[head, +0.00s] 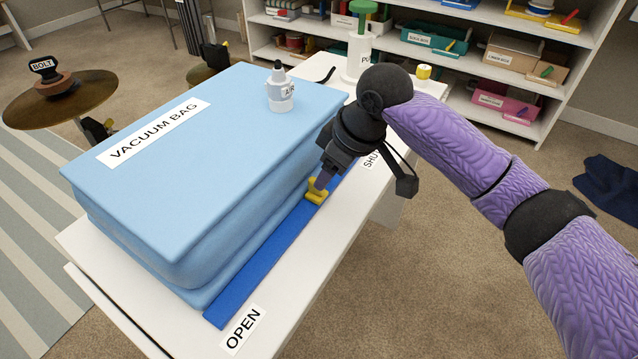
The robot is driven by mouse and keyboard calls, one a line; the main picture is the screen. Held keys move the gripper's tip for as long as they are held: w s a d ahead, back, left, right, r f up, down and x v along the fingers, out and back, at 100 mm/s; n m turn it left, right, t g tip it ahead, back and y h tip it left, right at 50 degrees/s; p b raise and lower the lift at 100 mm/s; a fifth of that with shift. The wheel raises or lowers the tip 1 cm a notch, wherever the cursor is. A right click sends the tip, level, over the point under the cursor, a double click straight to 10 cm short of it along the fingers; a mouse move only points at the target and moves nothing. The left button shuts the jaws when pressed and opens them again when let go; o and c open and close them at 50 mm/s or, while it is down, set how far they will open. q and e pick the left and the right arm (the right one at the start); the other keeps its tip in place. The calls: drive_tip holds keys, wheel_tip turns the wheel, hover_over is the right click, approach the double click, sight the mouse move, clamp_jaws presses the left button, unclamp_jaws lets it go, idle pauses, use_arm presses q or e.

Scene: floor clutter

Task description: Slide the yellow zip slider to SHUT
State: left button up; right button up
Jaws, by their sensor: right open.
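The yellow zip slider (316,196) sits on the dark blue zip strip (262,256) along the front edge of the light blue vacuum bag (200,170). It is between the OPEN label (243,329) at the near end and the partly hidden SHUT label (371,159) toward the far end, nearer to SHUT. My right gripper (322,182) points down at the slider, open, with its fingers at the slider's top. I cannot tell whether they touch it. The gripper and wrist hide part of the strip's far end. My left gripper is not in view.
A small bottle (281,90) stands on the bag. A white pump with a green handle (361,45) and a yellow tape measure (424,72) are at the table's far end. Shelves (480,50) stand behind.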

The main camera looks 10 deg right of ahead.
drive_tip(key=b+x, duration=0.2)
drive_tip(key=x, duration=0.2)
drive_tip(key=shift+a+f, duration=0.1)
drive_tip(key=shift+f, duration=0.25)
drive_tip(key=shift+r, duration=0.1)
drive_tip(key=c, duration=0.7)
clamp_jaws()
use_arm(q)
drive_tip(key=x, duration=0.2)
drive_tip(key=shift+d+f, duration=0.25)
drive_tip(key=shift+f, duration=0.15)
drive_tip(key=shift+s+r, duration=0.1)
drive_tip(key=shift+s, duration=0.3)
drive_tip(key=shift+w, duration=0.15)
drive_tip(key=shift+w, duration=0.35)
